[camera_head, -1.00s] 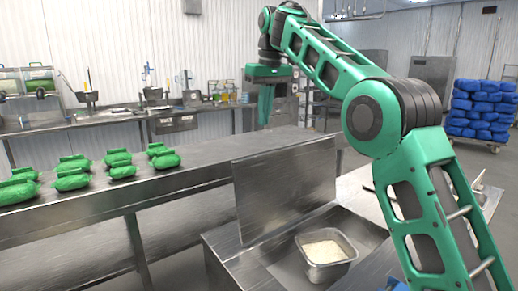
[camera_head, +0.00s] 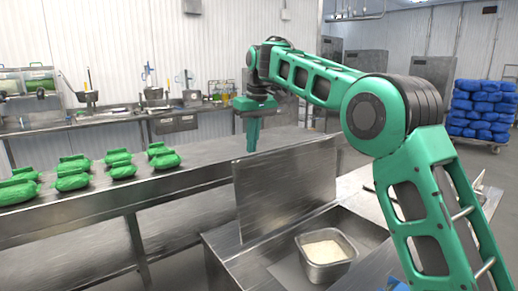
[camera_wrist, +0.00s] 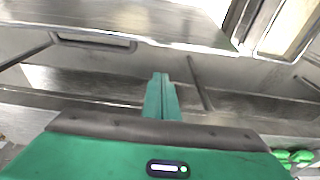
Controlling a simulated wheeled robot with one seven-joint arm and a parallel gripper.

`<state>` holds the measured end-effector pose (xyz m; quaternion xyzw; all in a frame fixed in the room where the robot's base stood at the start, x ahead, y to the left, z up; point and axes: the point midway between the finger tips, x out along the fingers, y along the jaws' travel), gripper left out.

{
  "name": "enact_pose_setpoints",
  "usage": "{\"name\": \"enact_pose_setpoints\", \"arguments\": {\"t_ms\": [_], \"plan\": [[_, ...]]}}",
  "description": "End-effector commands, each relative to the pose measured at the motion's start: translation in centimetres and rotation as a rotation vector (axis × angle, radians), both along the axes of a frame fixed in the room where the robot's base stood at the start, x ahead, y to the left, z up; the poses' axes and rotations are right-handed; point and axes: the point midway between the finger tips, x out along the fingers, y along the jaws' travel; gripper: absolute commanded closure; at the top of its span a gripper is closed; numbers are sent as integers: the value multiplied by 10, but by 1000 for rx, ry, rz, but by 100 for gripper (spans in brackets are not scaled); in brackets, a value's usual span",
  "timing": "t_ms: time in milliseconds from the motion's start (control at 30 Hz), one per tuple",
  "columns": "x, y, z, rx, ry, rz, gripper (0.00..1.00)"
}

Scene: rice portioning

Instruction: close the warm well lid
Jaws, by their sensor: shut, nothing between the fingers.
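The warm well lid (camera_head: 285,192) is a flat metal panel standing upright, open, at the back left edge of the warm well (camera_head: 362,225). A square metal pan of rice (camera_head: 325,275) sits in the well. My gripper (camera_head: 252,136) points down, shut and empty, behind the lid and near its top left corner. In the wrist view my shut green fingers (camera_wrist: 162,95) show at the centre. I cannot tell whether they touch the lid; in the head view they appear just above its top edge.
A long metal table (camera_head: 110,195) with several green bags (camera_head: 72,180) runs behind the lid on the left. A back counter (camera_head: 75,125) holds utensils. Blue bags (camera_head: 482,110) are stacked at the right.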

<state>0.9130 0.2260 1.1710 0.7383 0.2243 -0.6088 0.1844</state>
Motion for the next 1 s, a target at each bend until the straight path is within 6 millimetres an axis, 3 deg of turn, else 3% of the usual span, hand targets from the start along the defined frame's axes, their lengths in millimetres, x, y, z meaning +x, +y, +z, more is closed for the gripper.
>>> {"name": "enact_pose_setpoints", "arguments": {"t_ms": [33,400,1000], "plan": [[0,0,-9,-1,2,0,100],[-29,-20,0,0,0,0,100],[-34,-19,1,5,-7,4,100]]}}
